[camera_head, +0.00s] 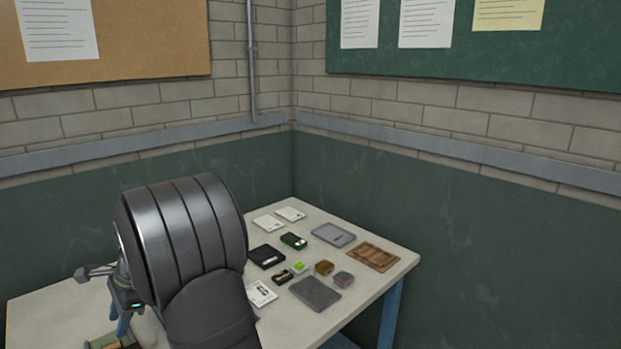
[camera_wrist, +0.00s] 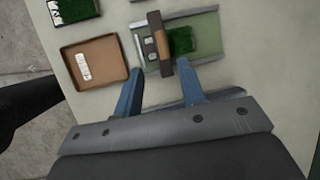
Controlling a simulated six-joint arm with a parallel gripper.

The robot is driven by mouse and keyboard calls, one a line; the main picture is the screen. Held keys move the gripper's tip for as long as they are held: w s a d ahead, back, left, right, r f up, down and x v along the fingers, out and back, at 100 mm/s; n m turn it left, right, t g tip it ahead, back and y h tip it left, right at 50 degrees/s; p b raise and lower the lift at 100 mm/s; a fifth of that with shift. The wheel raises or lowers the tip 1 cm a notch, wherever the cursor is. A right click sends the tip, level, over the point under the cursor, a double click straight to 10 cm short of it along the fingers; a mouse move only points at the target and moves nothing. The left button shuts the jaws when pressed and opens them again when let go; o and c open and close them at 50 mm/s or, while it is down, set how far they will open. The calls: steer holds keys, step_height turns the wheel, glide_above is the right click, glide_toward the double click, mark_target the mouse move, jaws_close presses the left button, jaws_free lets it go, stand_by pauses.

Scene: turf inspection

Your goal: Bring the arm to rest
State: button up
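My gripper (camera_wrist: 159,72) shows in the wrist view with two blue fingers spread apart. Nothing is held between them. Just beyond the fingertips is a pale green tray (camera_wrist: 206,27) with a patch of green turf, crossed by a dark brown upright piece with a tan band (camera_wrist: 161,42). I cannot tell whether a finger touches it. In the head view, my dark arm hides much of the table's left part, and the fingers are not clear there.
A brown tray (camera_wrist: 110,53) with a white item lies left of the fingers. A dark tray with turf (camera_wrist: 77,9) is above it. In the head view, the table (camera_head: 376,283) holds a grey tray (camera_head: 333,235), a brown mat (camera_head: 373,257) and several small items. Walls stand behind.

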mark_target(111, 346)
steer(key=x, duration=0.7)
steer(key=shift+a, duration=0.1)
stand_by(1.8)
steer(key=v, duration=1.7)
steer(key=x, duration=1.7)
steer(key=shift+w+a, duration=0.1)
steer(key=shift+w, duration=0.1)
steer(key=shift+c, duration=0.5)
jaws_close()
